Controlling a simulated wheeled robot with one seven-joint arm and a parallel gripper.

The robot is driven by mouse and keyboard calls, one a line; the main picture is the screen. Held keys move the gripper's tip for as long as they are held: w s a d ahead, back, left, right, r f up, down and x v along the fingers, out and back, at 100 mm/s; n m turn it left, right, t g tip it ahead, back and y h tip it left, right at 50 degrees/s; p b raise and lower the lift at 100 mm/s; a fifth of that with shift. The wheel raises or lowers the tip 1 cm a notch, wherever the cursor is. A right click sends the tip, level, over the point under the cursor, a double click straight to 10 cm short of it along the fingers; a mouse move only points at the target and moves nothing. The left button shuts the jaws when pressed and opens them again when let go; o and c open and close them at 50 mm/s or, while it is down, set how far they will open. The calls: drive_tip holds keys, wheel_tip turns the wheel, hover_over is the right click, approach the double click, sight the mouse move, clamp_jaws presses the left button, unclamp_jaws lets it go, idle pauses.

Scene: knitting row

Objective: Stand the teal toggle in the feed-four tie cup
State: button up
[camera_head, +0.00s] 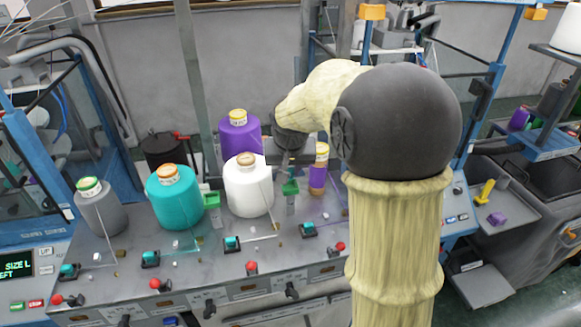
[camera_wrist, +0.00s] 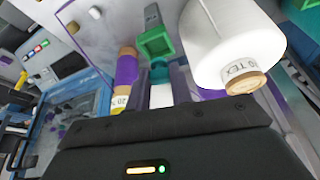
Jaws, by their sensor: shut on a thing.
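In the wrist view my gripper (camera_wrist: 160,84) is shut on a small teal piece (camera_wrist: 160,71), which looks like the teal toggle; a white part shows below it. A green square cup (camera_wrist: 155,42) lies just beyond the teal piece. I cannot tell whether they touch or how upright the piece is. In the head view this green cup (camera_head: 290,187) stands between the white cone and a thin purple spool. My dark gripper (camera_head: 290,140) is partly seen above it; its fingertips and the toggle are hidden. No feed number on the cup is readable.
A white yarn cone (camera_head: 248,186) stands close left of the cup, the thin purple spool (camera_head: 319,172) close right. A big purple cone (camera_head: 239,135), teal cone (camera_head: 174,198) and grey cone (camera_head: 97,207) stand further left. Another green cup (camera_head: 211,200) sits beside the teal cone.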

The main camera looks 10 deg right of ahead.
sight(290, 179)
drive_tip(key=shift+f+b, duration=0.35)
drive_tip(key=shift+f, duration=0.25)
drive_tip(key=shift+f+b, duration=0.7)
drive_tip(key=shift+f, duration=0.15)
drive_tip(key=shift+s+f, duration=0.15)
drive_tip(key=shift+f, duration=0.15)
idle(0.4)
